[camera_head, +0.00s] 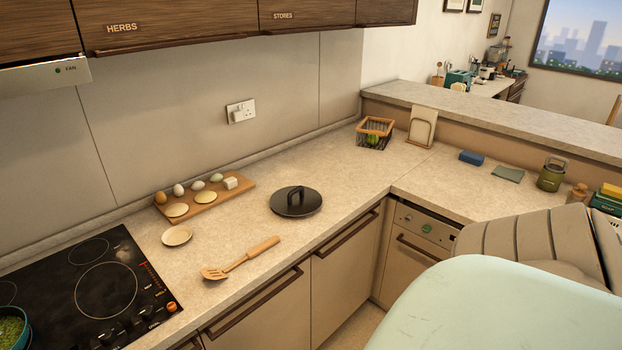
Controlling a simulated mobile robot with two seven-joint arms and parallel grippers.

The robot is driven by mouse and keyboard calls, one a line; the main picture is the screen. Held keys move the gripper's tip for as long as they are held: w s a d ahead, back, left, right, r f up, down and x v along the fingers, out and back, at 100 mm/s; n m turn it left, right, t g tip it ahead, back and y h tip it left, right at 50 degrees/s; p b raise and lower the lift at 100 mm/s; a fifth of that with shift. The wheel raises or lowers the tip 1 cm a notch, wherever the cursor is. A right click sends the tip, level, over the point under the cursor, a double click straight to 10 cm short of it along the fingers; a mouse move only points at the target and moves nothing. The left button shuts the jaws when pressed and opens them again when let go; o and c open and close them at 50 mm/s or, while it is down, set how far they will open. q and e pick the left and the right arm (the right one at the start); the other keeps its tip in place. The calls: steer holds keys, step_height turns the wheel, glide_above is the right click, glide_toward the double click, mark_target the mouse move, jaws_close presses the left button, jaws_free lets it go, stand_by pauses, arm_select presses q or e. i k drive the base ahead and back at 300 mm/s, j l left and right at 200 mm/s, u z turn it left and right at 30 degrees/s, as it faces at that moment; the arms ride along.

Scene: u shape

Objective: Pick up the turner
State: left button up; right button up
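The turner (241,259) is a light wooden one with a slotted head. It lies flat on the beige counter (345,190), near the front edge and to the right of the black hob. Its slotted head points left towards the hob and its handle points up and right. Nothing covers it. Neither of my grippers shows in the head view.
A black hob (85,278), small plate (177,236), egg board (240,184) and black lid (296,202) surround the turner. A wire basket (374,133) stands farther back. A pale green rounded surface (490,310), which I cannot identify, fills the lower right.

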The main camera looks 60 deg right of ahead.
mark_target(215, 273)
steer(key=z, duration=1.3)
steer(key=k+j+u, duration=0.1)
steer(key=u, duration=1.3)
steer(key=z, duration=1.4)
